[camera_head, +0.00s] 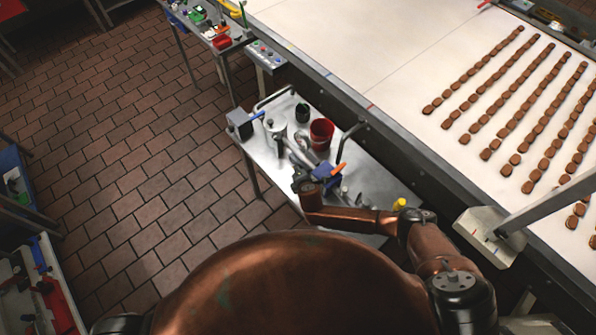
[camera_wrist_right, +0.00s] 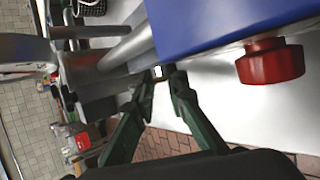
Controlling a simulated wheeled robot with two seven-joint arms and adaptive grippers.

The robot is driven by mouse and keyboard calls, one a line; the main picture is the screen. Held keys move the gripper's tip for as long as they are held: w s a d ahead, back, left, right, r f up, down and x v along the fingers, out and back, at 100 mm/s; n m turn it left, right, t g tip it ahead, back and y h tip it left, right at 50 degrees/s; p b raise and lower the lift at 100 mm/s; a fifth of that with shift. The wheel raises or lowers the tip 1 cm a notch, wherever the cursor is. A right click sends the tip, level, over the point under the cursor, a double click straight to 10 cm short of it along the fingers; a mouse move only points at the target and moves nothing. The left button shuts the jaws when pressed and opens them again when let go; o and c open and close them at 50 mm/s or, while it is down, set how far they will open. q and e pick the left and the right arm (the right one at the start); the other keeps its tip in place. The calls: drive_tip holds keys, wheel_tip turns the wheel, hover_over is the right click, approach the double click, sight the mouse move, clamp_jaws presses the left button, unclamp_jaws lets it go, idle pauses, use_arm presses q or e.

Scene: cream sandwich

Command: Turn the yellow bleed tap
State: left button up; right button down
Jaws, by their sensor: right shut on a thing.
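My right arm reaches over the metal side table (camera_head: 262,150) in the head view. Its gripper (camera_head: 303,180) is beside a blue block (camera_head: 325,174) and grey pipework (camera_head: 297,152). In the right wrist view the two green fingers of the gripper (camera_wrist_right: 160,76) close in on a small pale piece by the grey pipes (camera_wrist_right: 128,48), under the blue block (camera_wrist_right: 215,22). The fingers and shadow hide most of that piece, and I cannot tell its colour well. A small yellow part (camera_head: 399,204) shows beside my arm in the head view; I cannot tell whether it is the tap. My left gripper is out of view.
A red bucket (camera_head: 321,133) and a dark green container (camera_head: 302,112) stand behind the gripper. An orange handle (camera_head: 340,169) is close on its right. A red knob (camera_wrist_right: 270,62) sticks out below the blue block. The conveyor (camera_head: 400,60) borders the table.

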drive_tip(key=shift+s+f, duration=0.1)
idle(0.3)
drive_tip(key=c, duration=1.9)
unclamp_jaws()
drive_tip(key=shift+c, duration=0.2)
drive_tip(key=v, duration=1.2)
drive_tip(key=shift+d, duration=0.1)
